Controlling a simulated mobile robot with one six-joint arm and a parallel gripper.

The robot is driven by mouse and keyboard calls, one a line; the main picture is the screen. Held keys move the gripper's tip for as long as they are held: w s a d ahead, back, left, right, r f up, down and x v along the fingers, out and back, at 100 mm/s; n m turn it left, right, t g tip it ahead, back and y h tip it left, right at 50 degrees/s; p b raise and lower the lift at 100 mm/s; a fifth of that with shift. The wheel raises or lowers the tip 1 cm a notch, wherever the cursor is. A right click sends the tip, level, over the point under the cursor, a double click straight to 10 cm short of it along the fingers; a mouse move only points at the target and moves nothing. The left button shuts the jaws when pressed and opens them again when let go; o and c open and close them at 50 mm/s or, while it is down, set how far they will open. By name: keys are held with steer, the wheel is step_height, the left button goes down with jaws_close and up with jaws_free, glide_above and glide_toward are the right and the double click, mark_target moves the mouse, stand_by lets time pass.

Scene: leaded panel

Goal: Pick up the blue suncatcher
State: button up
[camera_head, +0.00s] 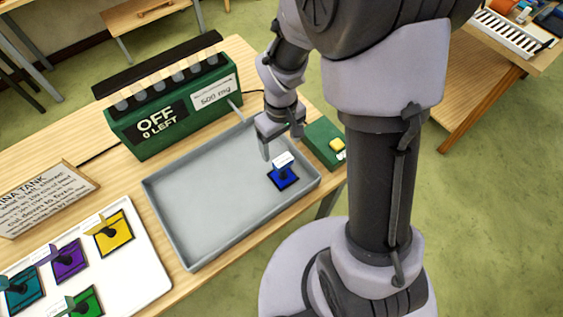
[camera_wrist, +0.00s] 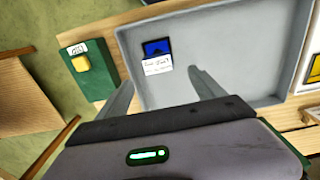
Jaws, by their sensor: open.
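The blue suncatcher (camera_head: 284,180) is a small blue square in a dark frame with a white tag standing up on it. It lies in the right end of the grey tray (camera_head: 205,250). In the wrist view the blue suncatcher (camera_wrist: 157,47) shows with its white tag (camera_wrist: 158,66) towards my gripper. My gripper (camera_head: 279,140) is above the tray, close to the suncatcher and apart from it. In the wrist view the two fingers of my gripper (camera_wrist: 158,82) are spread, with the tag near the space ahead of them. Nothing is held.
A green box reading "OFF, 0 LEFT" (camera_head: 150,146) stands behind the tray. A small green box with a yellow button (camera_head: 336,144) is at the tray's right end. A white board (camera_head: 140,277) at front left holds several coloured suncatchers. The tray's middle is clear.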

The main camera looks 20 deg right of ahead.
mark_target(283, 160)
steer(key=f, duration=0.3)
steer(key=f+b, duration=0.1)
steer(key=f, duration=0.2)
steer(key=f+b, duration=0.1)
steer(key=f, duration=0.1)
steer(key=shift+s+d+f, duration=0.1)
steer(key=shift+d+f, duration=0.15)
steer(key=shift+f, duration=0.15)
steer(key=shift+r, duration=0.1)
steer(key=shift+c, duration=0.5)
jaws_close()
